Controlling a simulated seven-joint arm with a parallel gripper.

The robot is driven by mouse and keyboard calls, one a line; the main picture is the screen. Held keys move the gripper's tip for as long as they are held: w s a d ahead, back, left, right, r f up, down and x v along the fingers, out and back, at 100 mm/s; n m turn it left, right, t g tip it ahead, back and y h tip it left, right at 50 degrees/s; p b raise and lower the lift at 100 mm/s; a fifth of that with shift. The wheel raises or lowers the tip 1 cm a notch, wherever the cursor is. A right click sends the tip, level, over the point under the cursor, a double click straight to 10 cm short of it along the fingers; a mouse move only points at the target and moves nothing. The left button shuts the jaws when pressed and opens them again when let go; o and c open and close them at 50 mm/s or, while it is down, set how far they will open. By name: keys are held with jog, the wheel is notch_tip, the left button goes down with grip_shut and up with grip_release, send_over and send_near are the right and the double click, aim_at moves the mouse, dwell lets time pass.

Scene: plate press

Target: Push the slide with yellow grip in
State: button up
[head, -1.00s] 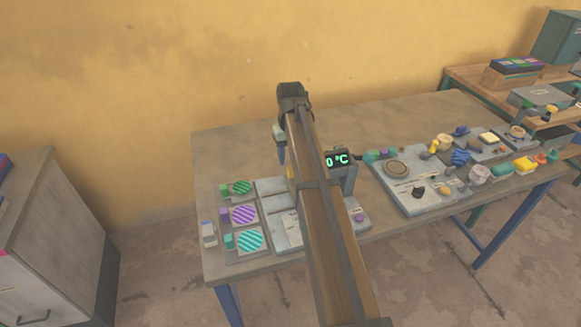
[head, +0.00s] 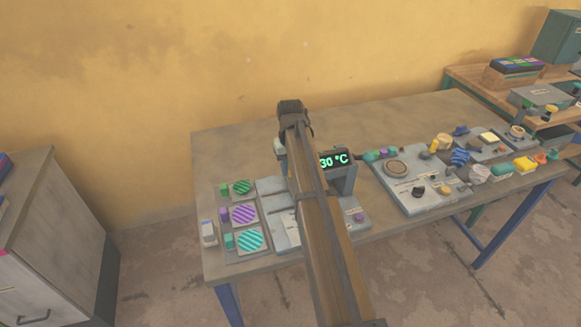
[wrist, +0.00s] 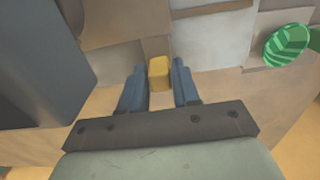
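The slide's yellow grip (wrist: 159,70) is a small yellow block in the wrist view. The pale grey slide and press surface (wrist: 218,38) lies just beyond the grip. The display's visible part reads 30 °C.
Striped round plates, green (head: 242,187), purple (head: 243,214) and teal (head: 250,239), lie left of the press. A grey board (head: 410,200) with several small items lies to the right. The table's back strip (head: 235,145) is clear.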

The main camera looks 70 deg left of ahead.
grip_shut()
jog(key=shift+w, duration=0.1)
jog(key=shift+w, duration=1.85)
jog(key=shift+o, duration=0.8)
grip_release()
jog(key=shift+w, duration=0.1)
jog(key=shift+o, duration=1.1)
jog(key=shift+r, duration=0.1)
notch_tip(320, 180, up, 14)
jog(key=shift+f, duration=0.2)
